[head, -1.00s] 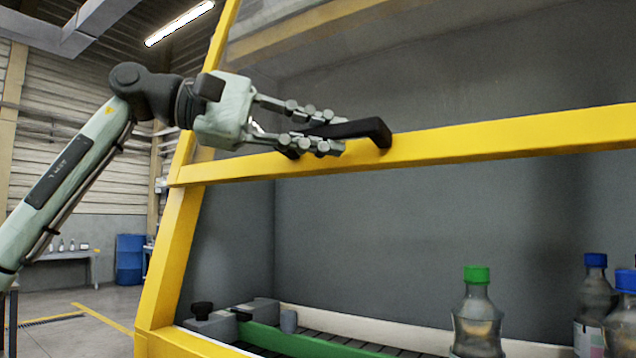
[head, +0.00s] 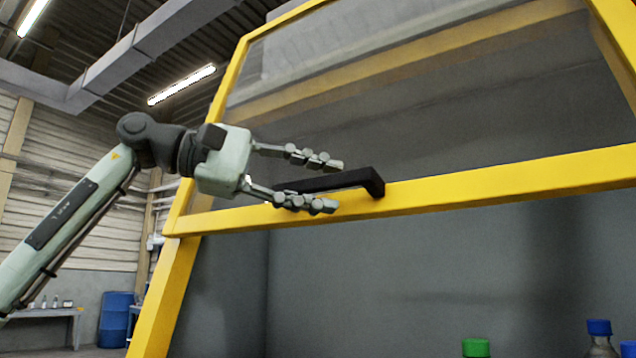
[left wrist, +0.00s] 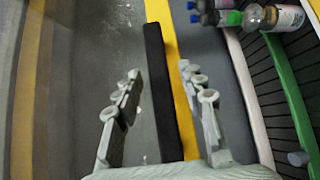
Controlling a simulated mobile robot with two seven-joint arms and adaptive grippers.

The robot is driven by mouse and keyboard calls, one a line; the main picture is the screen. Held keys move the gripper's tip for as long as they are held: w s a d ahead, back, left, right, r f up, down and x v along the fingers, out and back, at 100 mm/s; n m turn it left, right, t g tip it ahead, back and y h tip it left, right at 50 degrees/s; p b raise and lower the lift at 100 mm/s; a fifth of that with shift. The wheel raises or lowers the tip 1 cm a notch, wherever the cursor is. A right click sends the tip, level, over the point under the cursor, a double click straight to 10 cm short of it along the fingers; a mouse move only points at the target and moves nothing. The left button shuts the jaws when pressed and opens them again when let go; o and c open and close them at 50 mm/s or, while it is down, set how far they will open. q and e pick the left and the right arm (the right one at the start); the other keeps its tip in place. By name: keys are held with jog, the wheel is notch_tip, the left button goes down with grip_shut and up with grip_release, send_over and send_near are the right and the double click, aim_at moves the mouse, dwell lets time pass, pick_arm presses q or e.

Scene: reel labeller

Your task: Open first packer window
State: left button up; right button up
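The packer window is a clear pane in a yellow frame (head: 480,188), tilted across the head view. Its lower bar stands well above the bottles, and the space under it looks uncovered. A black bar handle (head: 345,181) sits on that lower bar near its left end. My left gripper (head: 338,186) is at the handle with its fingers spread, one above and one below it. In the left wrist view the handle (left wrist: 162,95) runs between the two open fingers, with a gap visible on both sides. My right gripper is in neither view.
A green-capped bottle (head: 476,348) and blue-capped bottles (head: 600,335) stand inside the machine at lower right. The yellow side post (head: 165,295) is below my left gripper. A blue barrel (head: 115,318) and a table with small bottles are far off at left.

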pick_arm(q)
jog(key=v, duration=1.2)
dwell(0.5)
